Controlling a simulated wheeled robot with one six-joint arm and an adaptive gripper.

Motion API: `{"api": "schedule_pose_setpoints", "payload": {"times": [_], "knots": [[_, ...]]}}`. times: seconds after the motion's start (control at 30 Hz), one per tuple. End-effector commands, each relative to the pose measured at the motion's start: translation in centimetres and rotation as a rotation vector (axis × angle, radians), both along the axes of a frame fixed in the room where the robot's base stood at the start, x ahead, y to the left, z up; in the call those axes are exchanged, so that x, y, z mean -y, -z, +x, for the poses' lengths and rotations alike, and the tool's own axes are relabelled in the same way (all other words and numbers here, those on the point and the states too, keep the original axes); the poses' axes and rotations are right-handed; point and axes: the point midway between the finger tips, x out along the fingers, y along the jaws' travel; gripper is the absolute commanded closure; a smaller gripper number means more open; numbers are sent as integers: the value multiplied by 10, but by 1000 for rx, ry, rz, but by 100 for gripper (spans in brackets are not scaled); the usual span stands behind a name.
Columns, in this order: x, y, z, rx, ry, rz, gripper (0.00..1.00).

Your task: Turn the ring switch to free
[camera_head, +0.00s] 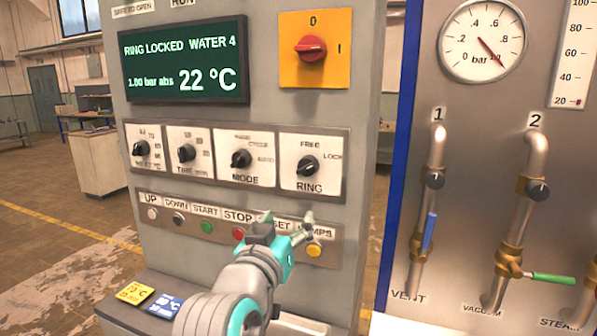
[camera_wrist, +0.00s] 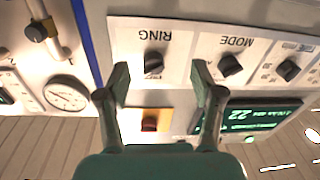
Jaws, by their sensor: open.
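The black ring switch (camera_head: 307,167) is a knob on a white plate marked RING, with FREE above and LOCK to the right. The display (camera_head: 185,65) reads RING LOCKED, WATER 4, 1.00 bar abs and 22 °C. My gripper (camera_head: 303,228) is in front of the panel, below the ring switch in the head view, over the lower button row. In the wrist view, which shows the panel upside down, the open fingers (camera_wrist: 161,75) stand apart and empty. The ring switch (camera_wrist: 154,63) appears between them, nearer the left finger. I see no contact.
The mode knob (camera_head: 241,158) is left of the ring switch. Below runs a button row with a red stop button (camera_head: 238,233) and a yellow button (camera_head: 314,250), close to my gripper. A red main switch (camera_head: 311,48) is above. Pipes with valves (camera_head: 428,230) stand right.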

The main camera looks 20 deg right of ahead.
Motion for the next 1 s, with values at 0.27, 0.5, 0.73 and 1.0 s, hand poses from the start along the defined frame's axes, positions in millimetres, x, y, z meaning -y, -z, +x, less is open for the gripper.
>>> {"api": "schedule_pose_setpoints", "payload": {"times": [0.27,0.5,0.73,1.0], "knots": [[-1,-57,-12,38,68,111,33],[6,-62,-5,40,78,123,33],[29,-61,26,38,79,122,33],[53,-62,60,40,77,122,33]]}}
